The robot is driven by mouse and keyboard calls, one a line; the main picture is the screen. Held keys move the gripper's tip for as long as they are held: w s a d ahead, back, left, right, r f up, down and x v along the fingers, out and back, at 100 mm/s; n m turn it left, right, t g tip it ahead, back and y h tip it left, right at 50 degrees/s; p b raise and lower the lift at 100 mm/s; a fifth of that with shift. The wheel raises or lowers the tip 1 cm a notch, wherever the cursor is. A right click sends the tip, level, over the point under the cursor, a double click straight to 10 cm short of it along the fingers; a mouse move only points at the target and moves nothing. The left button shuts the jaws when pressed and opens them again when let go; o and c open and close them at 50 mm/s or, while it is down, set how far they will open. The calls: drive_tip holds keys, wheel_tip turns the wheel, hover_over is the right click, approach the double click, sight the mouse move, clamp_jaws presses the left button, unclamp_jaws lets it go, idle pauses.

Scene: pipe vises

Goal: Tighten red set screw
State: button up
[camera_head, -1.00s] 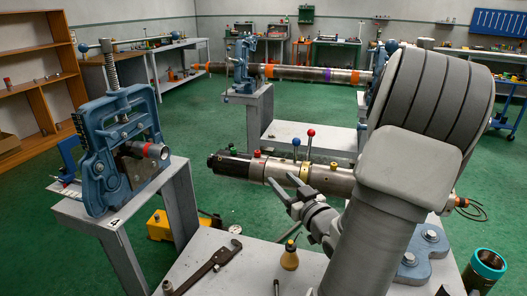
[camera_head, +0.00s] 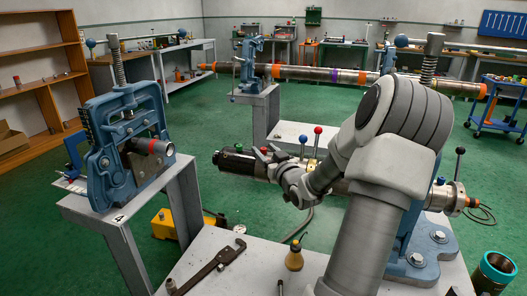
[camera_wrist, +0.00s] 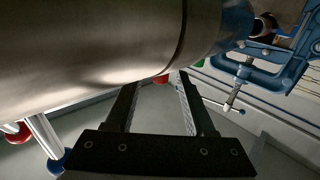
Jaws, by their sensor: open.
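A steel pipe tool (camera_head: 235,164) with a black left end lies across the blue vise at right. In the wrist view, the two dark fingers (camera_wrist: 157,84) reach towards the pipe (camera_wrist: 90,50). A small red piece, likely the red set screw (camera_wrist: 162,79), shows between the fingertips, partly hidden by the pipe's edge. I cannot tell whether the fingers touch it. A green screw (camera_head: 239,147) sits near the black end.
A red-ball lever (camera_head: 317,130) and a blue-ball lever (camera_head: 303,139) stand right of my gripper. The bench (camera_head: 225,285) holds a pipe wrench (camera_head: 212,265) and an oil can (camera_head: 294,257). Another blue vise (camera_head: 118,150) stands at left, with open green floor between.

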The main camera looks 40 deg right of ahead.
drive_tip(key=shift+w+d, duration=0.2)
drive_tip(key=shift+w, duration=0.5)
clamp_jaws()
